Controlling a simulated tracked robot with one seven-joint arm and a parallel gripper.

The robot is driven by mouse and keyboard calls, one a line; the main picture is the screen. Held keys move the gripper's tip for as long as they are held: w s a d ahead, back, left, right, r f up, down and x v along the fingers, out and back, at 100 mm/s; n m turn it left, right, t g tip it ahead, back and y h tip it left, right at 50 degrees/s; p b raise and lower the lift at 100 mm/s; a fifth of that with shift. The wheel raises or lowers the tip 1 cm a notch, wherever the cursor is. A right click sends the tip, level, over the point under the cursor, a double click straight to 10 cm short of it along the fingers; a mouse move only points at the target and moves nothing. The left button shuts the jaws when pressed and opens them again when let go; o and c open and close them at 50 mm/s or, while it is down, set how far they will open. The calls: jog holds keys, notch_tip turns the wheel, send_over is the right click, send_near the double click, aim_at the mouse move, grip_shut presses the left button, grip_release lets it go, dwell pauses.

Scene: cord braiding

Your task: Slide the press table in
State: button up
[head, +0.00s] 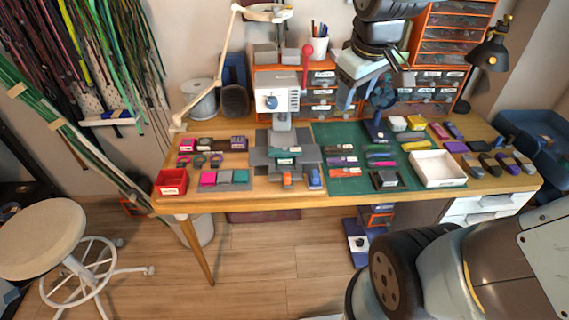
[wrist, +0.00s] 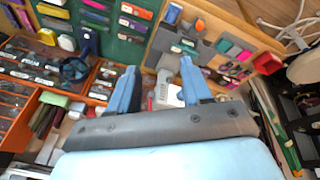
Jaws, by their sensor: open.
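A white press (head: 280,98) stands on the workbench, with a red-knobbed lever (head: 306,56) at its right side. Below its head lies the grey press table (head: 306,154) with a small teal-topped block (head: 286,156) on it. I cannot tell how far the table is slid out. In the wrist view the press (wrist: 167,92) shows between my fingers, partly hidden, with grey plates (wrist: 172,40) beyond it. My gripper (head: 350,98) is open and empty, above the bench to the right of the press. Its blue fingers (wrist: 158,66) are spread in the wrist view.
A green mat (head: 345,185) with cord bundles lies to the right, then a white tray (head: 438,170). A red bin (head: 172,182) sits at the left corner.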

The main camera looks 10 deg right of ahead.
jog(key=w+a+f+n+g, duration=0.2)
jog(key=w+a+f+n, duration=0.3)
jog(key=w+f+n, duration=0.15)
jog(key=n+g, duration=0.2)
jog(key=n, duration=0.3)
send_near(287, 175)
jog(key=shift+s+d+f, duration=0.1)
jog(key=shift+f, duration=5)
jog(key=shift+c, duration=0.5)
grip_shut()
